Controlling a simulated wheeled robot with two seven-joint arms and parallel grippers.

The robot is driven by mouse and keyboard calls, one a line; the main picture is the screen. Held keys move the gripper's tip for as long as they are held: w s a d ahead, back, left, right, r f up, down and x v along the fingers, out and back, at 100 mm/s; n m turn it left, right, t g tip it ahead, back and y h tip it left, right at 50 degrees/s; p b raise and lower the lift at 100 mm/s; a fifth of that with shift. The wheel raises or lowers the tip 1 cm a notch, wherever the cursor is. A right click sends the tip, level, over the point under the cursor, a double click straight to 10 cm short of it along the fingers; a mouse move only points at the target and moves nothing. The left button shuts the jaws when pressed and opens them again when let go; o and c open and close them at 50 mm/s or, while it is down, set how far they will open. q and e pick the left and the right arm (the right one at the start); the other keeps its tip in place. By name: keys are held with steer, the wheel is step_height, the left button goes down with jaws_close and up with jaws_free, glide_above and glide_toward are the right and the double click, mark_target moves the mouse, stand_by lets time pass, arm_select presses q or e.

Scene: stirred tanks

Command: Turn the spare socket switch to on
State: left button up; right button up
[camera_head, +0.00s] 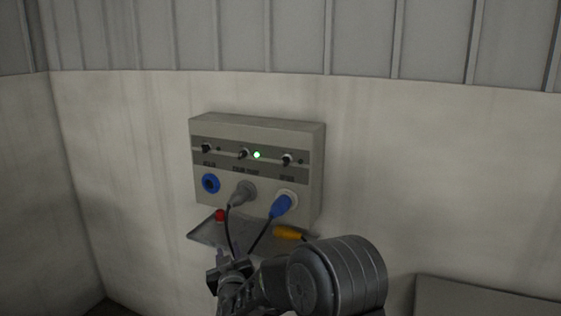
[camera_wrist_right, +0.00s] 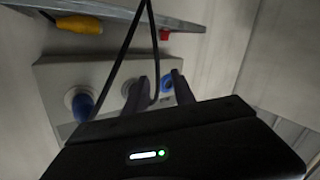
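A grey switch box (camera_head: 257,170) is fixed to the wall, with three small dark rotary switches in a row. These are the left switch (camera_head: 207,148), the middle switch (camera_head: 243,154) and the right switch (camera_head: 288,160). The labels are too small to read, so I cannot tell which is the spare one. My right gripper (camera_head: 230,268) is below and in front of the box. My left gripper is not in view.
A shelf (camera_head: 205,235) below holds a red object (camera_head: 220,215) and a yellow connector (camera_head: 288,233). Wall beside the box is clear.

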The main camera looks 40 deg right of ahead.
steer(key=s+d+r+m+h, duration=0.1)
steer(key=d+r+h, duration=0.25)
steer(key=r, duration=0.35)
steer(key=s+d+r+h, duration=0.2)
steer(key=d+r, duration=0.3)
steer(key=r, duration=0.1)
steer(key=m+g+h, duration=0.1)
steer(key=h, duration=0.3)
glide_toward(283, 163)
steer(key=shift+w+d+r, duration=0.35)
steer(key=shift+d+r, duration=0.05)
steer(key=shift+r, duration=0.15)
steer(key=p+x, duration=0.2)
steer(key=x, duration=0.4)
steer(key=shift+w+d, duration=0.15)
steer(key=shift+d, duration=0.05)
steer(key=shift+w+d+r+p, duration=0.1)
steer(key=shift+w+d+p, duration=0.2)
steer(key=shift+w+d, duration=0.2)
steer(key=shift+c, duration=0.5)
jaws_close()
